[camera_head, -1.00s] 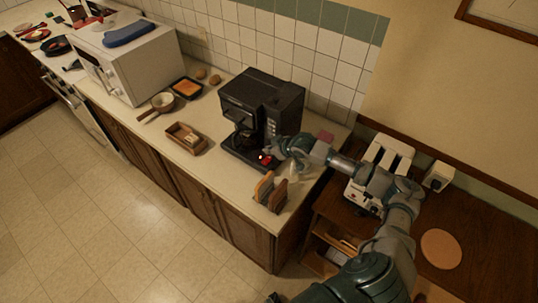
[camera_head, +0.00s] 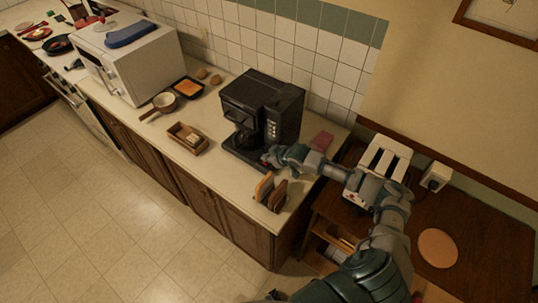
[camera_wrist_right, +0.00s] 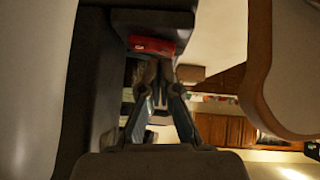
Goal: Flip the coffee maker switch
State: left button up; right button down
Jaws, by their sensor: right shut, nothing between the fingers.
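The black coffee maker (camera_head: 270,98) stands on the counter against the tiled wall. Its red switch (camera_wrist_right: 152,45) shows in the right wrist view, low on the machine's base; in the head view my gripper hides it. My right gripper (camera_head: 267,158) is at the front right corner of that base, with its arm coming in from the right. In the right wrist view its fingertips (camera_wrist_right: 152,72) are together and empty, just below the red switch in the picture. I cannot tell whether they touch it. My left gripper is not in view.
A wooden holder (camera_head: 278,196) stands close in front of my right gripper. A pink block (camera_head: 322,141) lies behind my wrist, and a white toaster (camera_head: 384,163) is to the right. A wooden box (camera_head: 187,139) is left of the machine, with bare counter between.

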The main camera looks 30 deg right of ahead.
jog(key=shift+d, duration=0.2)
jog(key=shift+d+r, duration=0.1)
notch_tip(320, 180, up, 5)
jog(key=p, duration=0.5)
jog(key=shift+d, duration=0.15)
jog(key=d+b+v, duration=0.1)
jog(key=b+v, duration=0.1)
jog(key=v, duration=0.6)
jog(key=shift+s+d, duration=0.3)
jog(key=shift+d, duration=0.1)
